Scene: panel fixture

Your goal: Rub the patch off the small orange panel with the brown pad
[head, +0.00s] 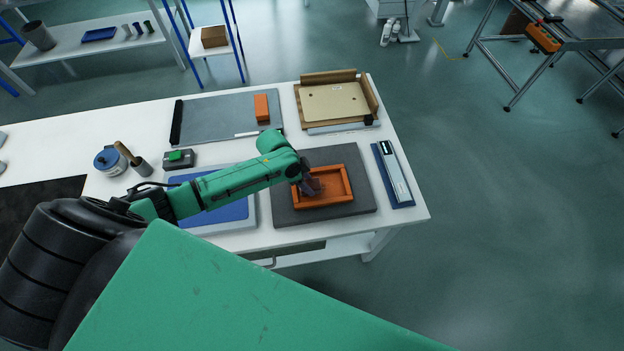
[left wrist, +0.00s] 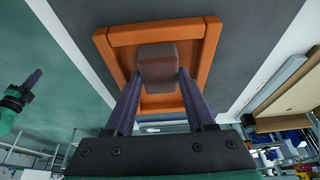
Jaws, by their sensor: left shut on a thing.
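The small orange panel (head: 338,171) has a raised rim and lies on a dark grey mat (head: 287,213). It also shows in the left wrist view (left wrist: 118,38). My left gripper (head: 309,187) is over the panel's left part. Its two dark fingers are shut on the brown pad (left wrist: 158,62), which is over the inside of the panel; I cannot tell whether it touches the surface.
A blue-topped board (head: 232,212) lies left of the mat, under my arm. A narrow blue tray (head: 402,189) lies to the right. Behind are a wooden-edged beige board (head: 338,104) and a grey plate (head: 212,120) with an orange block (head: 262,108). A blue-lidded jar (head: 108,160) stands left.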

